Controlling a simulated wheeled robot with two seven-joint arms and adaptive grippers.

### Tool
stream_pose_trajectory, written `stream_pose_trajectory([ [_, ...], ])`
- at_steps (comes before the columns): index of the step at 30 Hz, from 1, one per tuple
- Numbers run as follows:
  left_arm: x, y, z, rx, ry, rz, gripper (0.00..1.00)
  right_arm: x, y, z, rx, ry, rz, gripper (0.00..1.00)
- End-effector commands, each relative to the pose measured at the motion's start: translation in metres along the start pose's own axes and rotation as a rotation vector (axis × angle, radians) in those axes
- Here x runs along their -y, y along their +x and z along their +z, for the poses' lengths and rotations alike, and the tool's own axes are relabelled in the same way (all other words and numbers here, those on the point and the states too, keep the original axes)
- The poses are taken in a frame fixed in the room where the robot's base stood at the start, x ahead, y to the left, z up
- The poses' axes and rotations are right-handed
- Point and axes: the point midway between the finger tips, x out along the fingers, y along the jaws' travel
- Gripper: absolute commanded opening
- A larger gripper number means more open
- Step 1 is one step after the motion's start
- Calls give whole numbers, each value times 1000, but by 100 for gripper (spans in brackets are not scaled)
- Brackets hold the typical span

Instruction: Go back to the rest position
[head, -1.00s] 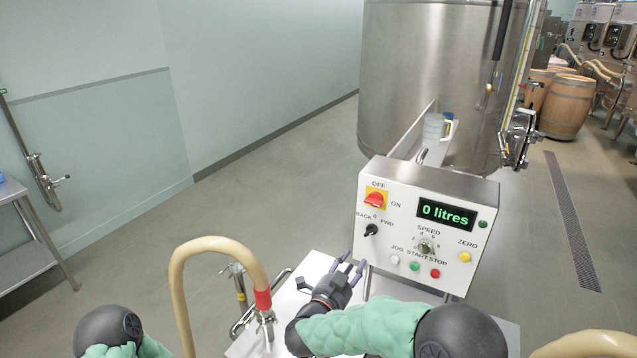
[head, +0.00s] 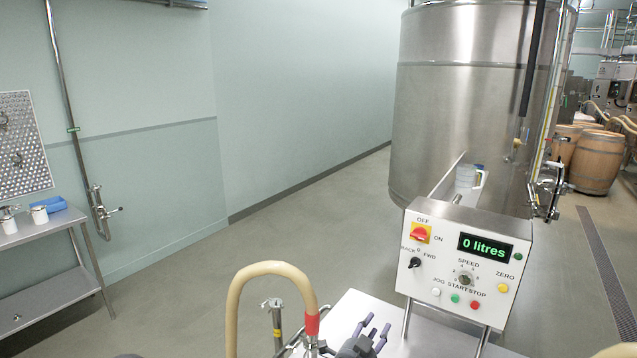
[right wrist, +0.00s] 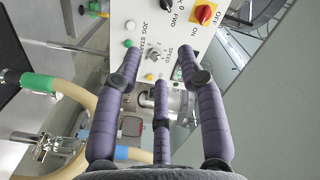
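My right gripper (head: 372,332) shows at the bottom of the head view, low in front of the control box (head: 465,262). Its purple fingers are spread apart with nothing between them. In the right wrist view the open fingers (right wrist: 160,85) point towards the control box (right wrist: 160,35), apart from it as far as I can tell. The box has a red and yellow switch, a black lever, a speed knob, several buttons and a display reading 0 litres. My left gripper is out of the head view.
A steel vat (head: 460,110) stands behind the box. A beige hose (head: 240,290) loops up close to my right gripper's left. A steel side table (head: 50,285) is at the left wall. Barrels (head: 597,162) stand at the far right. The floor between is clear.

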Motion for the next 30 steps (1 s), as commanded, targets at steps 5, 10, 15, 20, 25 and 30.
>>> stream_pose_trajectory([
  [5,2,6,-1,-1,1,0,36,-22,6,27,81,-58,-5,40],
  [10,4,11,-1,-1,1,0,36,-50,9,59,189,-126,-10,40],
  [15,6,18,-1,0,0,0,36,-92,6,101,338,-212,-8,40],
  [20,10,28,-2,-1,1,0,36,-157,-12,153,558,-323,7,40],
  [25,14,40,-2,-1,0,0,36,-243,-58,207,860,-439,37,40],
  [30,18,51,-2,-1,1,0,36,-324,-128,239,1171,-525,71,40],
])
